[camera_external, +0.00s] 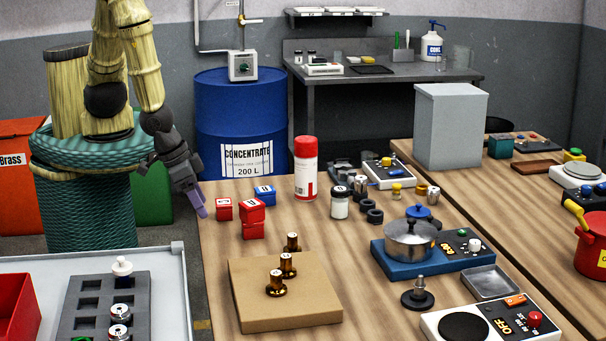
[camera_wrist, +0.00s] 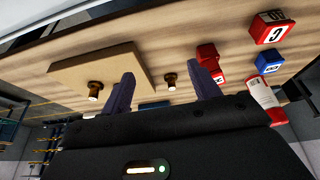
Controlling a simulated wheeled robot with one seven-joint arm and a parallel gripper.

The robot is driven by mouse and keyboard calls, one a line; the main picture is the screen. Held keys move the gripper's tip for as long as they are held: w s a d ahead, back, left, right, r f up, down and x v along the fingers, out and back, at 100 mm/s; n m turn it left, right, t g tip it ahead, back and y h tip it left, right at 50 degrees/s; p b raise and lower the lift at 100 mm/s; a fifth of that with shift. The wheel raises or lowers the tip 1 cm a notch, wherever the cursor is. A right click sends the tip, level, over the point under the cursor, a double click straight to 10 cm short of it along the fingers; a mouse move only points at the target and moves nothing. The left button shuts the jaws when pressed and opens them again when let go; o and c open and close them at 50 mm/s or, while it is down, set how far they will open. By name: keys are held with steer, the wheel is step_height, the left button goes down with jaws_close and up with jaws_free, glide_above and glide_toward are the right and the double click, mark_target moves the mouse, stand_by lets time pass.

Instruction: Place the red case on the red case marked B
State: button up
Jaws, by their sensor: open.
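My gripper (camera_external: 202,212) is open and empty, just off the table's left edge and left of the red cases. Its two purple fingers (camera_wrist: 164,82) show apart in the wrist view. A lone red case (camera_external: 223,210) stands nearest it; in the wrist view what looks like this case (camera_wrist: 270,27) carries a C label. To its right, an upper red case (camera_external: 252,210) sits on a lower red case (camera_external: 253,231). This stack seems to show partly behind a finger in the wrist view (camera_wrist: 208,56). I cannot read a B on any case.
A blue case (camera_external: 265,195) stands behind the stack, with a red-capped spray can (camera_external: 305,168) to its right. A cardboard-brown board (camera_external: 285,305) with brass parts lies in front. A blue drum (camera_external: 240,115) stands behind the table. Bare wood surrounds the cases.

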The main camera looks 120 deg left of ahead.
steer(key=s+a+r+m+h, duration=0.1)
steer(key=s+r+m, duration=0.1)
steer(key=r+m, duration=0.2)
steer(key=s+a+r+m+h, duration=0.1)
steer(key=r+m, duration=0.4)
steer(key=r, duration=0.5)
steer(key=s+a, duration=0.1)
steer(key=s, duration=0.1)
steer(key=shift+s+g+h, duration=0.35)
steer(key=shift+g+h, duration=0.05)
steer(key=shift+a, duration=0.1)
